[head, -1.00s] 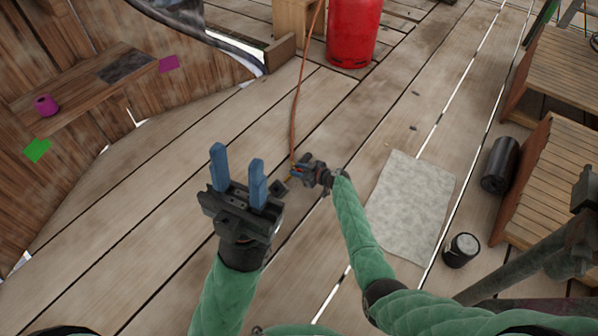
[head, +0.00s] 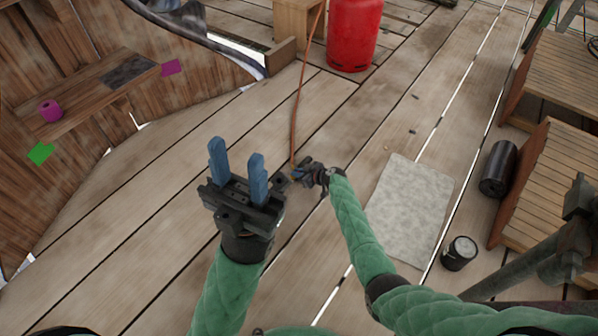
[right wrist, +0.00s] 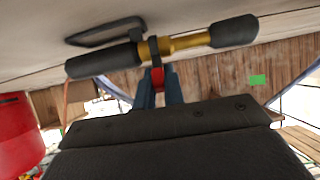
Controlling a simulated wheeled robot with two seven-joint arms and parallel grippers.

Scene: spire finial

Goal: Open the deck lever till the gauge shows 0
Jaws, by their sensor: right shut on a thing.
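My right gripper (head: 300,176) is low over the deck at the end of the orange hose. In the right wrist view its blue fingers (right wrist: 158,92) are shut on a small red piece (right wrist: 157,77), which looks like the lever. The red piece joins a brass fitting (right wrist: 187,42) with black ends. In the head view the gripper hides most of this fitting. My left gripper (head: 236,162) is open and empty, with its blue fingers apart, left of the right one. No gauge or reading can be made out in either view.
The orange hose (head: 297,110) runs to the red cylinder (head: 353,35). A grey mat (head: 409,208), a black roll (head: 498,168) and a dark can (head: 460,252) lie to the right. A wooden bench (head: 85,95) stands left. Deck planks between are clear.

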